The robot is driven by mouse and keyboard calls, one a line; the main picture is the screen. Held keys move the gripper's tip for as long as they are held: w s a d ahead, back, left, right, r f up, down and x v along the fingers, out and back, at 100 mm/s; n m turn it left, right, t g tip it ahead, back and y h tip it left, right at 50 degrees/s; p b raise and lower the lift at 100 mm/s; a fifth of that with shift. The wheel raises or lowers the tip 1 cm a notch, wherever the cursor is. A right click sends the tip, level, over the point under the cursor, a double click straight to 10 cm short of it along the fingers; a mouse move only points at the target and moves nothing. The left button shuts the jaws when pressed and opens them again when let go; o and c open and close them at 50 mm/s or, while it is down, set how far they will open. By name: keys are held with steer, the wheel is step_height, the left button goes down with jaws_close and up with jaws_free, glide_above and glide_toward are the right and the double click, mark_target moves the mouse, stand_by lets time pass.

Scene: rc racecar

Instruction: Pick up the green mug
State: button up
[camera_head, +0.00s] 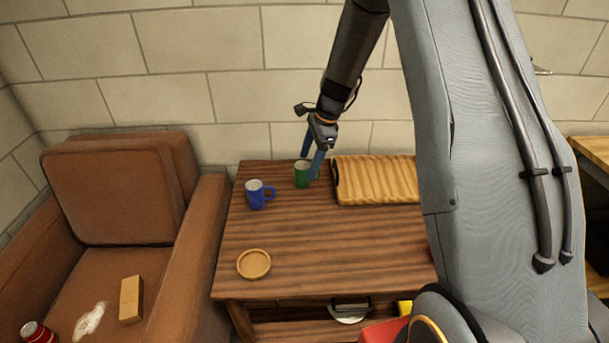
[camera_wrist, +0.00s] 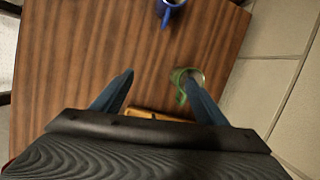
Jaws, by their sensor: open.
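The green mug (camera_head: 301,174) stands upright on the wooden table (camera_head: 330,243), near its back edge by the wall. My gripper (camera_head: 312,165) is open and reaches down at the mug, with one finger in front of its right side. In the wrist view the mug (camera_wrist: 184,78) is partly hidden behind the right finger, not between the two fingers. The fingers of my gripper (camera_wrist: 158,88) are spread wide with bare table between them. I cannot tell whether the right finger touches the mug.
A blue mug (camera_head: 256,194) stands left of the green mug. A ribbed wooden tray (camera_head: 376,180) lies close on the right. A round wooden coaster (camera_head: 254,264) lies at the front left. The table's middle is clear. A brown armchair (camera_head: 120,195) stands left of the table.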

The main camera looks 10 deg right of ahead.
mark_target(300, 175)
steer(key=shift+w+a+f+m+t+y+p, duration=0.2)
steer(key=shift+w+f+m+p, duration=0.25)
steer(key=shift+w+f+m, duration=0.95)
steer(key=shift+w+a+f+m+t+y+p, duration=0.15)
steer(key=shift+w+f+m+p, duration=0.35)
steer(key=shift+w+f, duration=1.75)
steer(key=shift+w+a+f+m+t+y+p, duration=0.15)
steer(key=shift+w+f+m+p, duration=0.5)
steer(key=shift+f, duration=2.2)
steer(key=shift+m, duration=0.35)
steer(key=shift+c, duration=0.3)
steer(key=shift+w, duration=0.1)
steer(key=c, duration=1.3)
